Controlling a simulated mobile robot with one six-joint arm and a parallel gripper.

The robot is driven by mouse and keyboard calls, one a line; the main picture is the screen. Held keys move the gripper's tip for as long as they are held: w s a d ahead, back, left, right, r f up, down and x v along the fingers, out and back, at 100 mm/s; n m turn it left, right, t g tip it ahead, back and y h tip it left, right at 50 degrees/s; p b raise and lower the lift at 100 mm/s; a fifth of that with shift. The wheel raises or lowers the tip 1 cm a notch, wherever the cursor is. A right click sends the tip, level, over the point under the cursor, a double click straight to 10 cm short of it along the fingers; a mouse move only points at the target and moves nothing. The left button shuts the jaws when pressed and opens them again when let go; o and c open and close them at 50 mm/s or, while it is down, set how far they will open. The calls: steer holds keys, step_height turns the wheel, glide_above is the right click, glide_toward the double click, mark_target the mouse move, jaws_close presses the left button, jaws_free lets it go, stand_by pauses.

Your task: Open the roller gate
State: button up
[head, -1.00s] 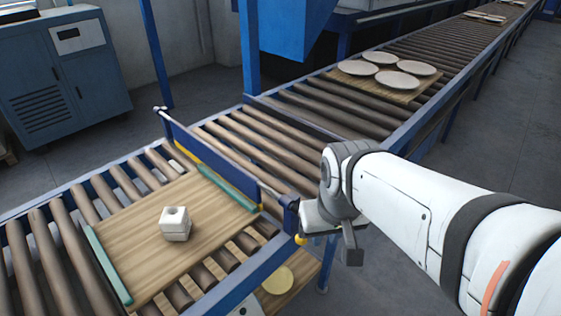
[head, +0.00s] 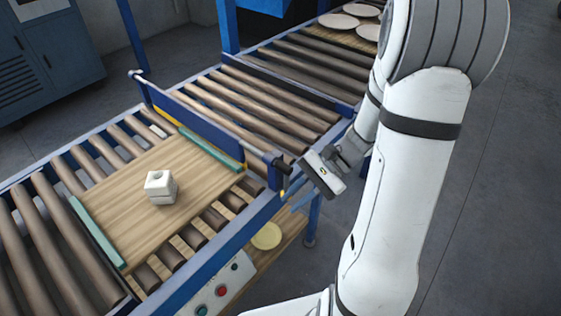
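The roller gate (head: 205,122) is a blue bar with a grey rod along it, standing across the conveyor just behind the wooden board. Its near end has a dark, round-ended fitting with a small yellow tip below, at the conveyor's front side rail. My gripper (head: 292,195) is just right of that end, outside the rail, with its bluish fingers pointing left toward the fitting. The fingers look apart with nothing visible between them. Whether they touch the fitting cannot be told.
A wooden board (head: 130,220) with teal end strips lies on the rollers and carries a white block (head: 161,186). Beyond the gate are bare rollers (head: 265,105), then plates (head: 338,21) on another board. A control box with buttons (head: 222,291) hangs under the front rail.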

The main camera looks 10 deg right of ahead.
mark_target(287, 184)
steer(key=w+d+f+m+t+y, duration=0.6)
steer(key=w+d+f+m+t, duration=0.15)
steer(key=m+t, duration=0.2)
steer(key=shift+m+g, duration=0.25)
steer(key=shift+m, duration=0.3)
steer(key=x, duration=0.2)
steer(key=p+x, duration=0.1)
steer(key=x, duration=0.2)
steer(key=r+x, duration=0.1)
steer(key=x, duration=0.1)
steer(key=shift+s+a, duration=0.3)
jaws_close()
steer(key=shift+d, duration=0.1)
